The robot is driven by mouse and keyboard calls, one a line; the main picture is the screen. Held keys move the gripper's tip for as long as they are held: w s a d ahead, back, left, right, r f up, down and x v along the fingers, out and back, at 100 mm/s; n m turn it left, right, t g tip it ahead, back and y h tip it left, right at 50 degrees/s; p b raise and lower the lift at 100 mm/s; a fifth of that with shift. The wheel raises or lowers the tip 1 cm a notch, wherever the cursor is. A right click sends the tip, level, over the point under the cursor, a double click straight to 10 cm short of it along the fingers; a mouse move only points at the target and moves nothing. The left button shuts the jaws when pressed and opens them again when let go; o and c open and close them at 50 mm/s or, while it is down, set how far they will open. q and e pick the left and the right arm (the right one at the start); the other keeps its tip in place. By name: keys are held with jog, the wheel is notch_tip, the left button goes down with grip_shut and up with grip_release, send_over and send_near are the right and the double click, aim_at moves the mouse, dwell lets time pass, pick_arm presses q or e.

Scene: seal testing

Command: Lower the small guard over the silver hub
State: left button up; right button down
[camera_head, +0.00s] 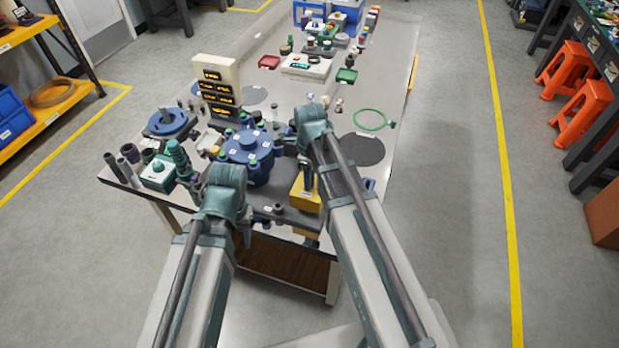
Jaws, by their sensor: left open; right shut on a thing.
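My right gripper (286,145) reaches in beside the right side of the blue round housing (248,155). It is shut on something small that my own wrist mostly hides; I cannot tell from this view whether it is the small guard. The silver hub cannot be picked out for certain among the small parts around the housing, and I cannot tell how far the held thing is from it. My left gripper (197,186) is open, left of the housing near the teal box (158,174), partly hidden by its wrist.
A cream display stack (217,85) stands behind the housing, with a blue round fixture (170,122) to the left. A yellow block (306,192) is near the front edge under my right arm. A black disc (362,149) and green ring (370,119) lie right; bare tabletop surrounds them.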

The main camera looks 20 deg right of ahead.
jog(key=shift+f, duration=0.2)
jog(key=c, duration=1)
grip_release()
jog(key=shift+c, duration=0.2)
jog(key=o, duration=0.5)
jog(key=shift+o, duration=0.2)
jog(key=shift+r+p, duration=2.4)
jog(key=shift+r, duration=0.15)
